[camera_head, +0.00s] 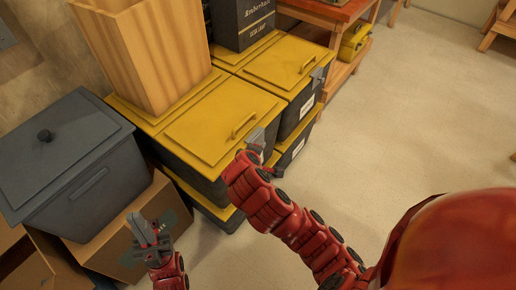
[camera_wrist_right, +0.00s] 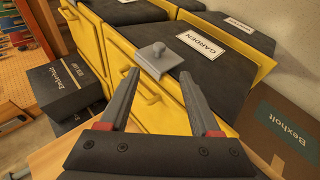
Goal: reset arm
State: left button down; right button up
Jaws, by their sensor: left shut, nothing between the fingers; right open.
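My left gripper (camera_head: 143,232) is at the lower left of the head view, its grey fingers shut and empty. It is in front of a brown cardboard box (camera_head: 112,240). My right gripper (camera_head: 266,162) is beside the front of the black bins with yellow lids (camera_head: 220,122). The right wrist view shows its two fingers (camera_wrist_right: 159,76) spread open with nothing held. A grey latch (camera_wrist_right: 160,58) on a bin shows just beyond the fingertips; I cannot tell whether they touch it.
A grey lidded bin (camera_head: 62,158) stands on the cardboard box at left. A wooden container (camera_head: 148,55) and a black box (camera_head: 240,20) stand on the yellow lids. A wooden bench (camera_head: 335,12) is behind. The pale floor (camera_head: 420,110) at right is clear.

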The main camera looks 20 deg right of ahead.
jog(key=shift+p+v, duration=0.3)
jog(key=shift+v, duration=0.6)
jog(key=shift+w, duration=0.15)
